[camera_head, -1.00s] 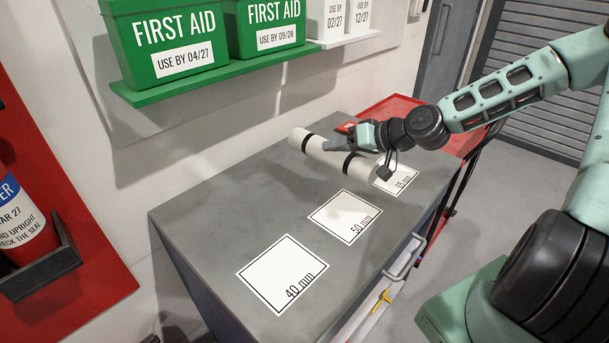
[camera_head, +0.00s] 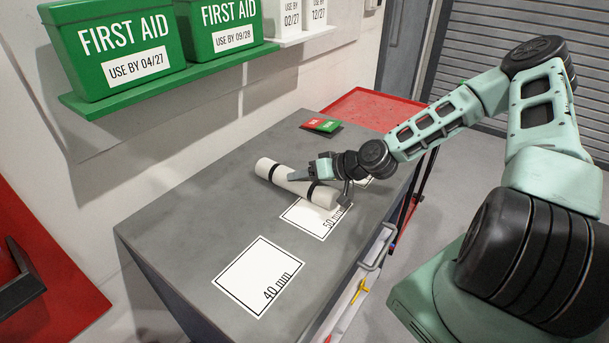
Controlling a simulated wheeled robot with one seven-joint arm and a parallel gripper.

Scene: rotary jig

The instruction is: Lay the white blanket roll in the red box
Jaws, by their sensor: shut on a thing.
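The white blanket roll (camera_head: 271,171) has two black bands and lies roughly level at the worktop, its right end over the upper part of the 50 mm card (camera_head: 301,222). I cannot tell whether it touches the surface. My gripper (camera_head: 298,178) is shut on the roll near its middle, reaching in from the right. The far finger is hidden. A red, rimmed, tray-like thing (camera_head: 372,106) stands beyond the cabinet's far end; I cannot tell whether it is the red box.
The grey cabinet top (camera_head: 190,215) is clear at left. A 40 mm card (camera_head: 258,276) lies at the front. A small red-and-green item (camera_head: 321,125) lies at the back. A green shelf (camera_head: 170,80) with First Aid bins (camera_head: 115,45) overhangs the back left. A drawer handle (camera_head: 378,247) juts out in front.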

